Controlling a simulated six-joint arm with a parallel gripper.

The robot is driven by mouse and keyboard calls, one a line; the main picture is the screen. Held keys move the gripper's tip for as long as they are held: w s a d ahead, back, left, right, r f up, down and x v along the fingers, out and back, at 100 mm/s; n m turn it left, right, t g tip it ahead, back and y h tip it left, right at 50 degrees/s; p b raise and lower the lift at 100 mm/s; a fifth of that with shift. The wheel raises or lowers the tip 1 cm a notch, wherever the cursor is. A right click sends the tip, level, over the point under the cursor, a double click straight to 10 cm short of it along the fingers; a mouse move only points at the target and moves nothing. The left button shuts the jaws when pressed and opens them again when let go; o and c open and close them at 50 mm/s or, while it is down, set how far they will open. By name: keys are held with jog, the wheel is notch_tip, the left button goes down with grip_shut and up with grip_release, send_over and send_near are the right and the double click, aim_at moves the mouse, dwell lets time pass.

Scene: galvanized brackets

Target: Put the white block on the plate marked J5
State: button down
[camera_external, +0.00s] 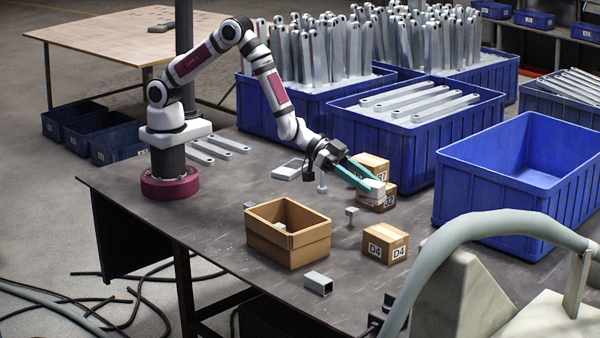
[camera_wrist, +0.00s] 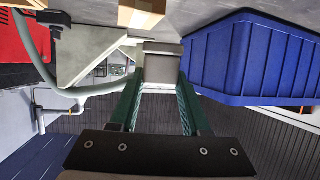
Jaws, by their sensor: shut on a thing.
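My gripper (camera_external: 368,184) reaches out to the right over the table with its teal fingers closed on a white block (camera_external: 375,185). In the wrist view the block (camera_wrist: 160,62) sits between the tips of my gripper (camera_wrist: 160,85). In the external view the block is in front of or just above a small carton (camera_external: 377,202) with a label that seems to read J2; I cannot tell whether they touch. A flat pale plate-like piece (camera_external: 287,171) lies on the table left of my gripper. I can read no J5 mark on it or anywhere else.
Another labelled carton (camera_external: 371,164) stands just behind the block. A carton marked D4 (camera_external: 386,243), an open cardboard box (camera_external: 288,248) and a metal tube piece (camera_external: 318,283) stand nearer the front. A large empty blue bin (camera_external: 470,200) is at the right.

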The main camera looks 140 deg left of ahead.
jog(key=shift+d+r, duration=0.2)
jog(key=shift+n+y, duration=0.4)
jog(key=shift+y, duration=0.1)
jog(key=r, duration=0.8)
jog(key=shift+s+a, duration=0.1)
jog(key=shift+a, duration=0.1)
jog(key=s+a+r+n+g+y, duration=0.1)
jog(key=s+a+n+g+y, duration=0.5)
jog(key=s, duration=0.4)
jog(key=s+a+n+g+y, duration=0.45)
jog(key=s+n, duration=0.25)
jog(key=s, duration=0.3)
jog(key=s+d+f+n+g+h, duration=0.1)
jog(key=s+d+n+g, duration=0.2)
jog(key=s, duration=0.5)
jog(key=s+d+f+n+g+h, duration=0.1)
jog(key=s+n+g, duration=0.2)
jog(key=s+g, duration=0.3)
send_over(289, 168)
jog(key=shift+n+t, duration=0.3)
jog(key=shift+t, duration=0.15)
jog(key=f, duration=1.2)
jog(key=shift+w+d, duration=0.2)
notch_tip(289, 168, down, 4)
jog(key=shift+a+f, duration=0.1)
jog(key=shift+a, duration=0.05)
